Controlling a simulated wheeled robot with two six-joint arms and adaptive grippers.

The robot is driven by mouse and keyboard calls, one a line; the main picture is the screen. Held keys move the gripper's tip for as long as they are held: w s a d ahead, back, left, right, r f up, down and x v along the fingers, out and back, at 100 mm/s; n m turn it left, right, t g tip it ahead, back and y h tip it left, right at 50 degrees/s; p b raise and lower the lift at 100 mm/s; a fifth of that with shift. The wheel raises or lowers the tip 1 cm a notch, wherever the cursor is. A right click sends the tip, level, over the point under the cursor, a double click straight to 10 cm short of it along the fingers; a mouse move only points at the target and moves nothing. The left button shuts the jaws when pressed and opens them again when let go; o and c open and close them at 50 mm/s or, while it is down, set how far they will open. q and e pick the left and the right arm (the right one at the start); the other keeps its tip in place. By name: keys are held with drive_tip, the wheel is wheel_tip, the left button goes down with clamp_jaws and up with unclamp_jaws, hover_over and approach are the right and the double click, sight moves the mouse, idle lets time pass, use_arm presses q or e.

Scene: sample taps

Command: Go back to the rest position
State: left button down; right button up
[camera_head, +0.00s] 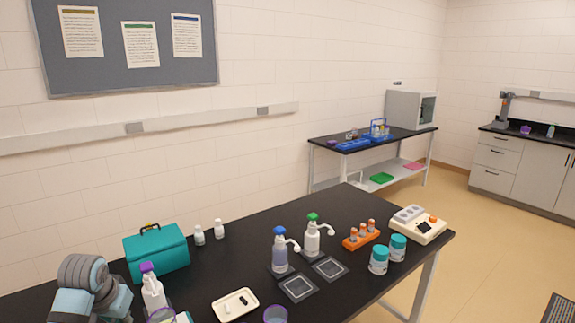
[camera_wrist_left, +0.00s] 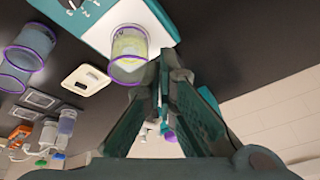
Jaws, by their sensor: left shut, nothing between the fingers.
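My left gripper (camera_wrist_left: 170,60) shows in the left wrist view, its dark teal fingers together and empty. A purple-rimmed cup with yellowish contents (camera_wrist_left: 129,60) stands just left of the fingertips, on or over a white and teal device (camera_wrist_left: 110,25); I cannot tell if the fingers touch it. In the head view only part of my left arm shows, at the lower left corner. My right gripper is in neither view. Two tap bottles, one blue-topped (camera_head: 280,252) and one green-topped (camera_head: 312,238), stand mid-table behind dark square pads (camera_head: 298,288).
A teal case (camera_head: 157,254) and a purple-capped white bottle (camera_head: 152,292) stand near my left arm. A white tray (camera_head: 236,305), a purple-rimmed cup (camera_head: 275,315), teal-lidded jars (camera_head: 378,260) and an orange rack (camera_head: 361,235) share the black table (camera_head: 215,272).

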use_arm(q)
drive_tip(key=s+d+f+m, duration=0.2)
drive_tip(key=s+d+f, duration=0.6)
drive_tip(key=s+f, duration=0.5)
drive_tip(key=s+d, duration=0.3)
drive_tip(key=s, duration=0.6)
drive_tip(key=s+d, duration=0.3)
drive_tip(key=s, duration=0.7)
wheel_tip(320, 180, down, 24)
drive_tip(key=a+r+n+g+b, duration=0.1)
drive_tip(key=a+g+b, duration=0.1)
drive_tip(key=b, duration=0.1)
drive_tip(key=s+f+g+b, duration=0.1)
drive_tip(key=s+f+b, duration=0.1)
drive_tip(key=s+f, duration=1.3)
drive_tip(key=shift+a+f+h+b, duration=0.3)
drive_tip(key=shift+f+b, duration=0.1)
drive_tip(key=shift+f, duration=0.15)
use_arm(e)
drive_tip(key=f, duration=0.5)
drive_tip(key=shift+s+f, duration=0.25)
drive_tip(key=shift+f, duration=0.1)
